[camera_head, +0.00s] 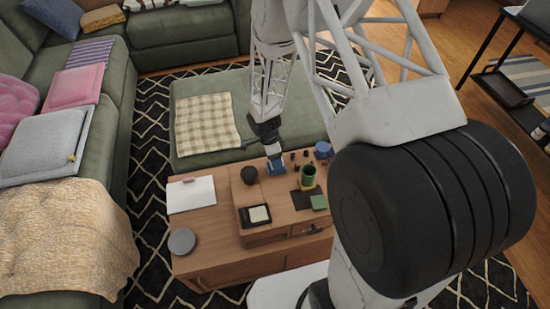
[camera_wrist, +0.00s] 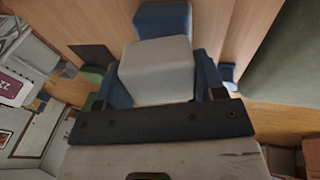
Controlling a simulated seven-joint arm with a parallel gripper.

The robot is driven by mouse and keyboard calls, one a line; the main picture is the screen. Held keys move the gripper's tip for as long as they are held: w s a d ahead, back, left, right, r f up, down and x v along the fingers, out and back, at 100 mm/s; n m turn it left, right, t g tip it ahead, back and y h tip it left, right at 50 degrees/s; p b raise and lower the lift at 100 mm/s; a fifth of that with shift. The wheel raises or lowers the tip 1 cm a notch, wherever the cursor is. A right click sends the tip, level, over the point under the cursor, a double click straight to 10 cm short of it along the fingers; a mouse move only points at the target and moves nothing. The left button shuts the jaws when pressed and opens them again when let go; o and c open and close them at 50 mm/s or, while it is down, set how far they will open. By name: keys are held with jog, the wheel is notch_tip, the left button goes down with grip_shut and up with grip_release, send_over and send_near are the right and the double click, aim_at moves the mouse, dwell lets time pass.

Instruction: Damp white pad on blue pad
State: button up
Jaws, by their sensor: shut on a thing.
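My gripper (camera_wrist: 158,72) is shut on the white pad (camera_wrist: 155,65), a pale block between its two blue fingers in the wrist view. The blue pad (camera_wrist: 163,19) shows just beyond the white pad, which hides its near part. I cannot tell whether the two pads touch. In the head view my gripper (camera_head: 273,153) reaches down to the wooden table from behind, with blue (camera_head: 277,168) at its tip; the pads are too small there to tell apart surely.
The wooden table (camera_head: 225,222) also bears a dark round object (camera_head: 249,175), a green mug (camera_head: 308,175), a green block (camera_head: 319,202), a black tray (camera_head: 245,222), white paper (camera_head: 191,195) and a grey disc (camera_head: 182,241). Another blue object (camera_head: 324,149) stands at the back right.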

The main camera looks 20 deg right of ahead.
jog(key=shift+r, duration=0.2)
jog(key=shift+r, duration=3.3)
